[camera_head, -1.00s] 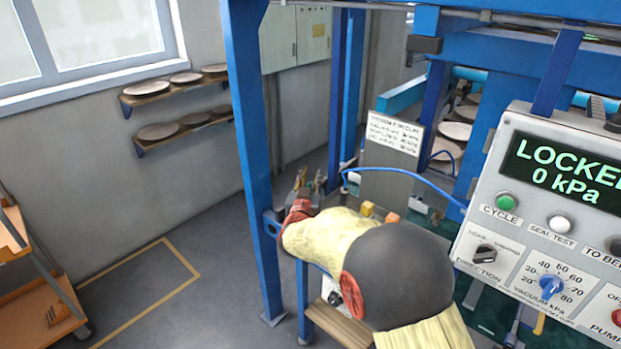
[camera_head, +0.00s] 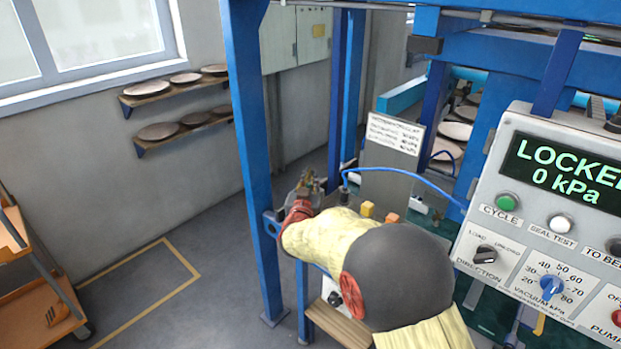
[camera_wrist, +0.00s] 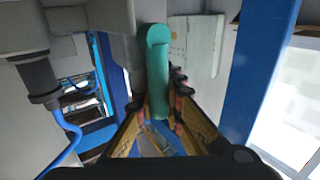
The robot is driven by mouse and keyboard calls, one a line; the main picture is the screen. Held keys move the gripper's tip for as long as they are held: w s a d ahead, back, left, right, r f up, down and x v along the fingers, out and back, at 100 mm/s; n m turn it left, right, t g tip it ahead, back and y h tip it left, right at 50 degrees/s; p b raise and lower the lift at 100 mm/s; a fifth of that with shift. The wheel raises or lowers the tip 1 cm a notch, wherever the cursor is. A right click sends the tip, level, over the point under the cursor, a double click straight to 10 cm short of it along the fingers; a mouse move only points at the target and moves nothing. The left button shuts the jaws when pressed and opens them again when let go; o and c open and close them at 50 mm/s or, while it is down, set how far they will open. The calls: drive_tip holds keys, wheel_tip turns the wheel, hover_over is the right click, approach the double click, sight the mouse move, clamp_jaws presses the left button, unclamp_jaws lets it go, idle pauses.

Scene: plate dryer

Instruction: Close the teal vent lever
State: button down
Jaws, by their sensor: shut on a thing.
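The teal vent lever (camera_wrist: 158,75) stands in the middle of the wrist view, with a rounded upper end and a straight bar running down. My gripper (camera_wrist: 157,98) is shut on the lever, with a finger on each side of the bar. In the head view my gripper (camera_head: 308,184) is small, beside the blue post and partly hidden by my arm. The lever cannot be made out in that view.
A blue post (camera_head: 252,150) stands close to the left of my gripper. A blue hose (camera_head: 415,175) curves to the right. The control panel (camera_head: 545,215) at the right reads LOCKED, 0 kPa. An orange cart (camera_head: 38,290) stands at the far left.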

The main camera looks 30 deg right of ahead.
drive_tip(key=shift+w+n+p, duration=0.15)
drive_tip(key=shift+n+p, duration=0.15)
drive_tip(key=shift+p, duration=0.8)
drive_tip(key=w+a+f+n+g+p, duration=0.1)
drive_tip(key=w+f+n+g+p, duration=0.2)
drive_tip(key=p, duration=3.2)
drive_tip(key=shift+f+n+g+p, duration=0.3)
drive_tip(key=shift+f+n+g, duration=2.4)
drive_tip(key=shift+n+g, duration=1.15)
drive_tip(key=shift+a, duration=0.1)
drive_tip(key=c, duration=2)
unclamp_jaws()
drive_tip(key=shift+f, duration=0.1)
